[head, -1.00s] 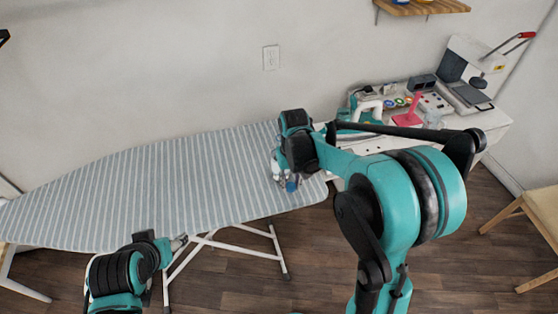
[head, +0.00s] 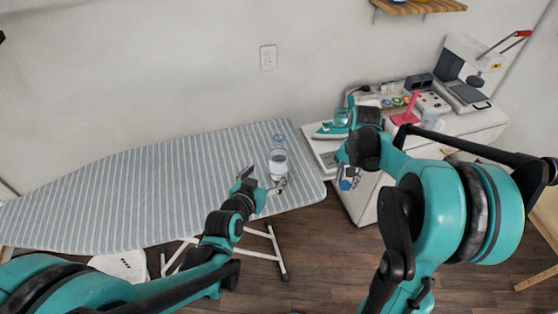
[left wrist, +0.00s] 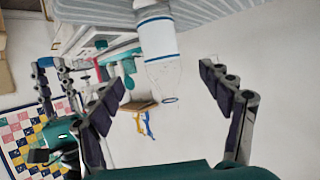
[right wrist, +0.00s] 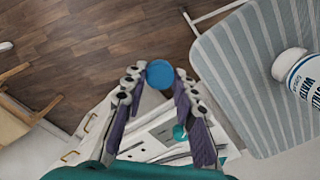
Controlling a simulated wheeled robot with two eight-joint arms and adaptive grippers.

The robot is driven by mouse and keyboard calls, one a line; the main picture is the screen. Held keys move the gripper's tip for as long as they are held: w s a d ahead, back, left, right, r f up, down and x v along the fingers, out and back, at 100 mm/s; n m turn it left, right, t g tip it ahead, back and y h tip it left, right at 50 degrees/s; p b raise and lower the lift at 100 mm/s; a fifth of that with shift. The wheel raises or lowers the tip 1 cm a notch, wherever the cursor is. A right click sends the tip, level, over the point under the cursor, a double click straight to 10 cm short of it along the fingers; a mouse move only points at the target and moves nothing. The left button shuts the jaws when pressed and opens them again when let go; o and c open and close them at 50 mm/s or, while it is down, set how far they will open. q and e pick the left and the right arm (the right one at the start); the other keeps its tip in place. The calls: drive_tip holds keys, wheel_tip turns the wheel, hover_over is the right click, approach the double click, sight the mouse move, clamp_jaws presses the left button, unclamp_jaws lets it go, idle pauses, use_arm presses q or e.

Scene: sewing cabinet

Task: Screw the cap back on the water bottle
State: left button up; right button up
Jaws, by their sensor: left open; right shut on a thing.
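The clear water bottle (head: 278,166) with a white label stands upright and uncapped on the ironing board near its right end. In the left wrist view the bottle (left wrist: 158,42) appears upside down, its open neck between the spread fingers. My left gripper (head: 263,182) is open at the near side of the bottle, not closed on it. My right gripper (head: 347,176) is shut on the blue cap (right wrist: 160,74), held at its fingertips, to the right of the board and apart from the bottle. The bottle also shows at the right wrist view's right edge (right wrist: 300,74).
The striped ironing board (head: 150,190) is otherwise bare. A white cabinet (head: 362,205) stands to its right, bearing an iron (head: 330,131), a pink item (head: 405,114) and a press (head: 470,90). A wall shelf (head: 420,7) is above. The wall is behind the board.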

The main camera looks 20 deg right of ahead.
sight(276, 163)
use_arm(q)
drive_tip(key=shift+d, duration=0.1)
drive_tip(key=b+x, duration=0.2)
drive_tip(key=x, duration=0.4)
drive_tip(key=shift+f, duration=0.1)
use_arm(e)
drive_tip(key=shift+d+f, duration=0.1)
drive_tip(key=shift+f, duration=0.85)
use_arm(q)
drive_tip(key=shift+w+d, duration=0.25)
drive_tip(key=shift+w, duration=0.05)
drive_tip(key=b+x, duration=0.2)
drive_tip(key=x, duration=0.3)
drive_tip(key=shift+w+f, duration=0.1)
drive_tip(key=shift+f, duration=0.2)
use_arm(e)
wheel_tip(276, 163, down, 2)
drive_tip(key=shift+f, duration=0.1)
use_arm(q)
drive_tip(key=shift+r, duration=0.1)
drive_tip(key=c, duration=1.5)
